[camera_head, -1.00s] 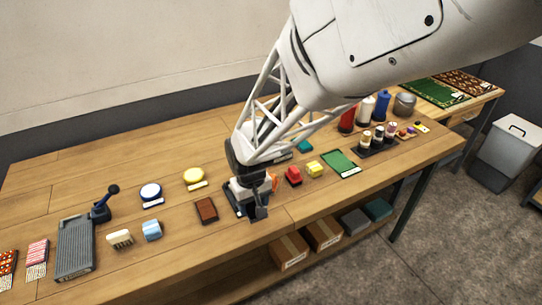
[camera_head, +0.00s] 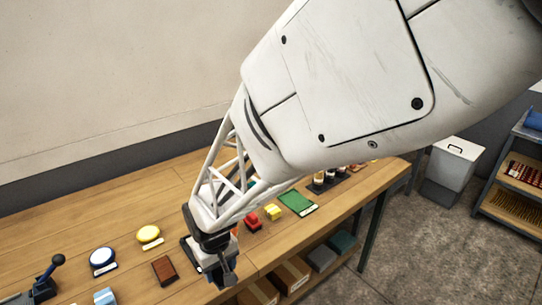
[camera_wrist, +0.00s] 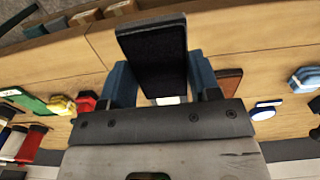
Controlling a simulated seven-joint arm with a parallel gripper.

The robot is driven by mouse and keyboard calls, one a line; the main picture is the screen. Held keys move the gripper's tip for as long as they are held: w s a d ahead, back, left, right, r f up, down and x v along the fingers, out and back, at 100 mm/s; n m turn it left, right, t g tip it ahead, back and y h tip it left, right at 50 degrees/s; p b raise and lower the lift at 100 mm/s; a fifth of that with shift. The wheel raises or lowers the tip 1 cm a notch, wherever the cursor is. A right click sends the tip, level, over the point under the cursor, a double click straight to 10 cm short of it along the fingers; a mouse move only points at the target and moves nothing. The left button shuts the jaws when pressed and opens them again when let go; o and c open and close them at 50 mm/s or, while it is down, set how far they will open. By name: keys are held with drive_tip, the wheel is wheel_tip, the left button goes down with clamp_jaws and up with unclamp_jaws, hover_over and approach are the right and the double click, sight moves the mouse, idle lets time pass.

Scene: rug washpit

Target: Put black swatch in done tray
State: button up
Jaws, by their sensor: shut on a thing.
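My gripper (camera_head: 221,268) hangs over the front part of the workbench, right of a brown block. In the wrist view my gripper (camera_wrist: 160,85) has its blue-grey fingers on either side of a flat black rectangle with a grey edge, apparently the black swatch (camera_wrist: 152,55). The swatch overlaps the bench's front edge in that view. In the head view the fingers mostly hide it. A dark-rimmed flat piece (camera_head: 189,243) lies on the bench behind the gripper, partly covered. I cannot tell which thing is the done tray.
The brown block (camera_head: 164,270) is left of the gripper; red (camera_head: 252,222) and yellow (camera_head: 272,212) blocks are right. A labelled green mat (camera_head: 297,202) lies farther right. Blue-white (camera_head: 102,257) and yellow (camera_head: 149,234) discs sit left. Boxes (camera_head: 291,272) fill the under-shelf.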

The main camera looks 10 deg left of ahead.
drive_tip(key=shift+w, duration=0.5)
drive_tip(key=w+d, duration=0.3)
drive_tip(key=w, duration=0.7)
drive_tip(key=w+d, duration=0.2)
drive_tip(key=w, duration=0.8)
hover_over(296, 201)
drive_tip(key=shift+w+a+r, duration=0.1)
drive_tip(key=shift+r, duration=0.15)
drive_tip(key=shift+f, duration=0.25)
drive_tip(key=shift+f, duration=2.65)
drive_tip(key=shift+f, duration=0.5)
